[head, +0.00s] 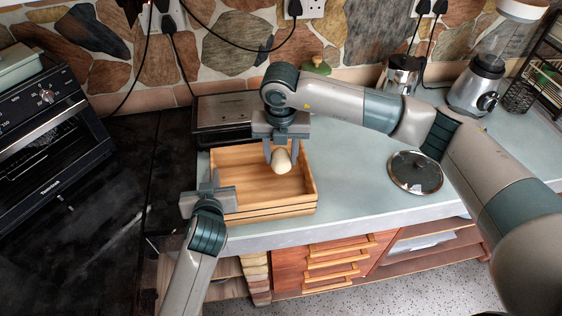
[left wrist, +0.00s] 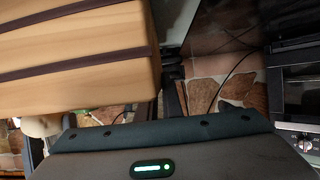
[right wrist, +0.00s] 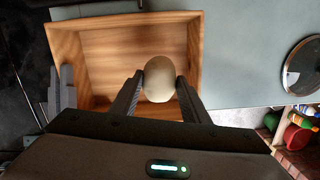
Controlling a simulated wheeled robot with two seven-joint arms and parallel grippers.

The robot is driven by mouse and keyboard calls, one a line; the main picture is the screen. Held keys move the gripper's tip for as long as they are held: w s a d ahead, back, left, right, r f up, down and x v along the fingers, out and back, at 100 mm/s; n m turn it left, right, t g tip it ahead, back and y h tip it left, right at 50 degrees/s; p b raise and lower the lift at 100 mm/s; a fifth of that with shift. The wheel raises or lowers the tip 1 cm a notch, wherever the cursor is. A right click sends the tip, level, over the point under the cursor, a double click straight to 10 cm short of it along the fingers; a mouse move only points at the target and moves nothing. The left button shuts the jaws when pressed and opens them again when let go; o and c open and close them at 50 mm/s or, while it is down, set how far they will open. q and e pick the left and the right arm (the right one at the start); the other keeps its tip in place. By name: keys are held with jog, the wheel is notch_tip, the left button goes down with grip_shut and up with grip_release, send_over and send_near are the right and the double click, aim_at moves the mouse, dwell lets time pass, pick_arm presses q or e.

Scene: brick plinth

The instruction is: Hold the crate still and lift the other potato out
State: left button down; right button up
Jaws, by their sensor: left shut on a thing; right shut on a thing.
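The wooden crate (head: 240,165) stands on the pale counter near its left end. It is open on top, and its inside looks empty. My left gripper (head: 213,190) is shut on the crate's left wall, near the front corner. The crate's slatted side fills the upper left of the left wrist view (left wrist: 75,70). My right gripper (head: 281,158) points down over the crate and is shut on a pale potato (head: 283,162). In the right wrist view the potato (right wrist: 159,79) sits between both fingers, over the crate's interior. Its exact height above the crate floor is hard to tell.
A glass lid (head: 415,172) lies on the counter to the right. A dark grill appliance (head: 222,113) stands behind the crate. A black oven (head: 50,125) is at the left.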

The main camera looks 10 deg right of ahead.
jog(key=shift+r, duration=0.1)
dwell(0.3)
pick_arm(q)
jog(key=c, duration=1.8)
grip_release()
jog(key=shift+c, duration=0.2)
jog(key=v, duration=1.2)
